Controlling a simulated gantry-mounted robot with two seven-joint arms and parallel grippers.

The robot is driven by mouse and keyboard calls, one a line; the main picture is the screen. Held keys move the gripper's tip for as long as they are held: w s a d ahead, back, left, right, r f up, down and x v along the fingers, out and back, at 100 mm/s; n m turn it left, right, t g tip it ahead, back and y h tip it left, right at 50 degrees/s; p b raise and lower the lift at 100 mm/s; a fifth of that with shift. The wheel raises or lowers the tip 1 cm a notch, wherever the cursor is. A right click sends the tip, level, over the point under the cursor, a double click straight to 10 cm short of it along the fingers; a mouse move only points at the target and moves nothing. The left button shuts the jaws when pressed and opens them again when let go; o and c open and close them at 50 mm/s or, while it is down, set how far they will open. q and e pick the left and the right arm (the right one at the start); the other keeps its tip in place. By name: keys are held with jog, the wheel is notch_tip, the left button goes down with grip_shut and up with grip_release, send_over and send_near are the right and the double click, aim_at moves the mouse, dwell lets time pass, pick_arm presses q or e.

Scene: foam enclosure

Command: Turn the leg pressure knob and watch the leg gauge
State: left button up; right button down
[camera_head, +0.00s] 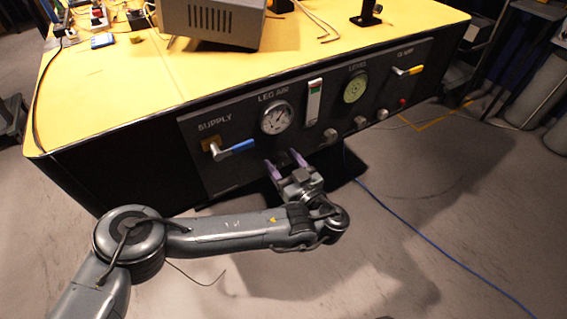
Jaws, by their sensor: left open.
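The leg gauge (277,118) is a round white dial under the words LEG AIR on the dark front panel. Its needle reading is too small to make out. My left gripper (281,158) is open, with purple fingertips pointing at the panel just below this gauge. A dark shape shows between the fingers; I cannot tell whether it is a knob or whether they touch it. A light round knob (330,135) is right of the gripper, below a flowmeter-like strip. No knob is clearly labelled as the leg pressure one. My right gripper is not in view.
A blue-handled valve (235,150) juts out under SUPPLY, left of the gripper. A second round gauge (355,89), more small knobs (360,122) and a yellow lever (408,71) are to the right. A blue cable (430,235) crosses the open floor.

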pick_arm(q)
jog(key=c, duration=1.1)
jog(key=shift+o, duration=0.2)
jog(key=m+p, duration=0.1)
jog(key=m, duration=0.1)
jog(key=shift+r+m, duration=0.1)
jog(key=shift+m, duration=0.3)
jog(key=shift+m+p, duration=0.65)
jog(key=shift+m, duration=1.05)
jog(key=o, duration=1.1)
jog(key=shift+c, duration=0.2)
